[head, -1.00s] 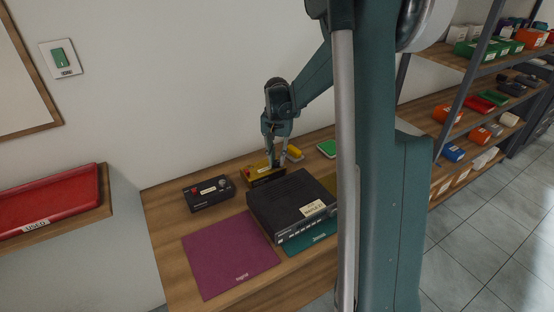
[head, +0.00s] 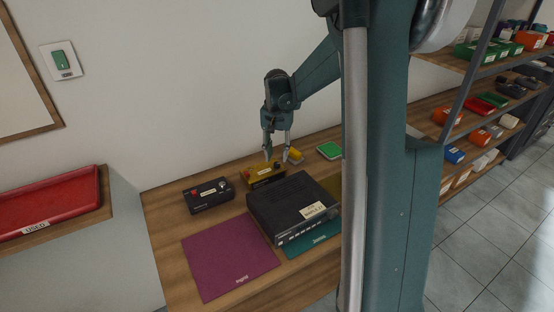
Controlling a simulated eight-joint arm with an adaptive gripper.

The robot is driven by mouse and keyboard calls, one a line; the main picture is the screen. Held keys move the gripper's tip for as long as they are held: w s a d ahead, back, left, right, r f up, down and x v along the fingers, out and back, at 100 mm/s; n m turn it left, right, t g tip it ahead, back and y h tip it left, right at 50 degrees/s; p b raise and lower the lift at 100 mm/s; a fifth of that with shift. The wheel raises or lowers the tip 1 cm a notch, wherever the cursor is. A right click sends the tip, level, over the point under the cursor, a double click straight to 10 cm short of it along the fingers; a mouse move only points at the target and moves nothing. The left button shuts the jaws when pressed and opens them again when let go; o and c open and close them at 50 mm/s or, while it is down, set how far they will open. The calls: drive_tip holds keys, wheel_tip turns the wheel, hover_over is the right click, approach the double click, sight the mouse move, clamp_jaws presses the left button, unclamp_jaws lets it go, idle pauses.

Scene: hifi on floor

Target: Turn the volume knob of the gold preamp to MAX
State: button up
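The gold preamp (head: 266,174) sits on the wooden table behind the black hi-fi unit. It has a red part at its left end and a dark label on its front. My gripper (head: 277,158) points down just above the preamp's right half, with its two fingers spread apart. Nothing shows between the fingers. The volume knob and its setting are too small, or hidden by the fingers, to make out. Whether a fingertip touches the preamp I cannot tell.
A black preamp-like box (head: 210,195) stands to the left. The large black unit (head: 292,207) stands in front, on a teal mat (head: 312,240). A purple mat (head: 230,256) lies front left. A yellow item (head: 296,155) and a green item (head: 329,150) lie behind right.

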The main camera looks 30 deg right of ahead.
sight(276, 165)
wheel_tip(276, 165, up, 8)
drive_tip(key=shift+r, duration=0.25)
idle(0.5)
drive_tip(key=shift+a, duration=0.1)
drive_tip(key=s+a+r+n+t, duration=0.2)
drive_tip(key=s+a+r, duration=0.1)
drive_tip(key=s+a, duration=0.45)
drive_tip(key=s+a+r+n+t, duration=0.1)
drive_tip(key=s+a+r+n, duration=0.1)
drive_tip(key=s+a+r, duration=0.4)
drive_tip(key=s+a+f+n+t, duration=0.2)
drive_tip(key=s+a, duration=0.3)
drive_tip(key=s, duration=0.4)
drive_tip(key=s+a+f+n+t+b, duration=0.1)
drive_tip(key=s+a+f+n+t, duration=0.1)
drive_tip(key=s+a+f, duration=0.3)
drive_tip(key=shift+s+f+n+b, duration=0.3)
drive_tip(key=shift+s+n, duration=0.2)
drive_tip(key=shift+s, duration=1.75)
